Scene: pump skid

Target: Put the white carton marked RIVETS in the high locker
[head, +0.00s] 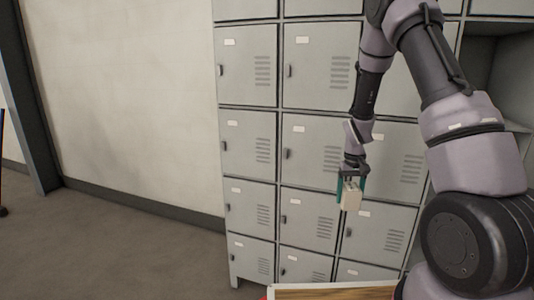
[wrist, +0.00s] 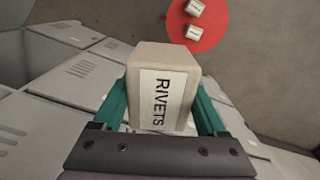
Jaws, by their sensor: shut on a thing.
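The white carton marked RIVETS (wrist: 162,88) is held between the green fingers of my gripper (wrist: 163,112) in the wrist view, with its label facing the camera. In the head view the carton (head: 350,196) hangs below my gripper (head: 351,186), in front of the grey lockers. The gripper is shut on it, with a finger on each side. The grey locker bank (head: 250,136) has several closed doors. An open compartment (head: 497,75) shows at the upper right, partly hidden by my arm.
A round red surface (wrist: 198,22) with two small labelled cartons (wrist: 194,8) on it lies below. A wood-topped surface with a pale edge (head: 335,292) is at the bottom of the head view. Floor at the left (head: 100,245) is clear beside the wall.

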